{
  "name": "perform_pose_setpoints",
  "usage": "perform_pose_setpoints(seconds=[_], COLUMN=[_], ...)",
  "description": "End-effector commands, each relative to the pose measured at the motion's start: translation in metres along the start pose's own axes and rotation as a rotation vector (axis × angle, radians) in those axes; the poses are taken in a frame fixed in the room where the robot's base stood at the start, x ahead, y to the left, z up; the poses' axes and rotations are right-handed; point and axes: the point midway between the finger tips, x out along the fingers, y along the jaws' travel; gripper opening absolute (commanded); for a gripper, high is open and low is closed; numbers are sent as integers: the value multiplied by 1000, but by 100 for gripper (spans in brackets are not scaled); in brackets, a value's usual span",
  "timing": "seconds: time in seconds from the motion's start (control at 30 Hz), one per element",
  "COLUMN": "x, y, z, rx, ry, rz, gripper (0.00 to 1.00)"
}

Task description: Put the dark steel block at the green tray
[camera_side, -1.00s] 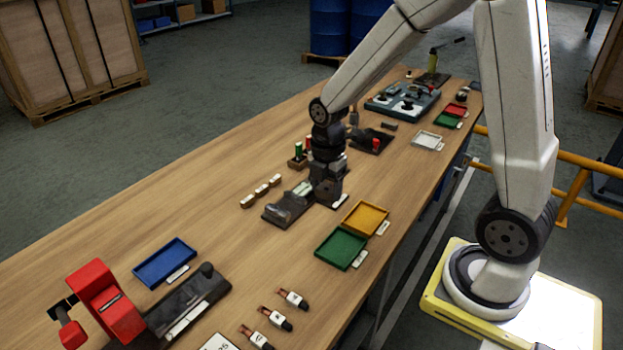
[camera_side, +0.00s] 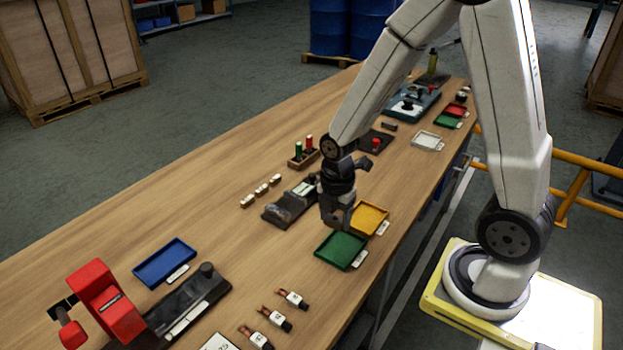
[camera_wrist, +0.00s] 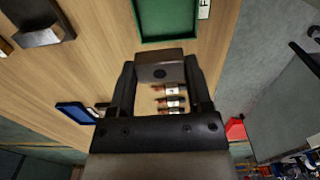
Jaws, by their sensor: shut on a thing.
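My gripper (camera_side: 338,214) is shut on the dark steel block, which shows between the fingers in the wrist view (camera_wrist: 160,68). The block has a dark round hole in its visible face. In the side view the block is hard to tell from the dark fingers. The green tray (camera_side: 341,251) lies on the table just in front of and below my gripper, and its inside looks empty. In the wrist view the green tray (camera_wrist: 167,38) is just beyond the block. How high the block is above the table is hard to tell.
A yellow tray (camera_side: 369,218) adjoins the green one, partly behind my gripper. A dark fixture (camera_side: 287,208) lies to the left. A blue tray (camera_side: 164,263), a red device (camera_side: 105,300) and several small labelled parts (camera_side: 276,319) are nearer. Open table lies left of the green tray.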

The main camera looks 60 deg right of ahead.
Motion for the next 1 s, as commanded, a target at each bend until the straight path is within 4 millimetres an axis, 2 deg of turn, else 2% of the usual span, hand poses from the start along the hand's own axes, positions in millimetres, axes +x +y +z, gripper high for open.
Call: perform_pose_setpoints(seconds=[0.13,0.67,1.0], x=[8,12,32], y=[-8,-9,-9], z=[-4,-4,-4], rx=[-1,0,0], ry=[0,0,0], rz=[1,1,-2], gripper=[0,0,0])
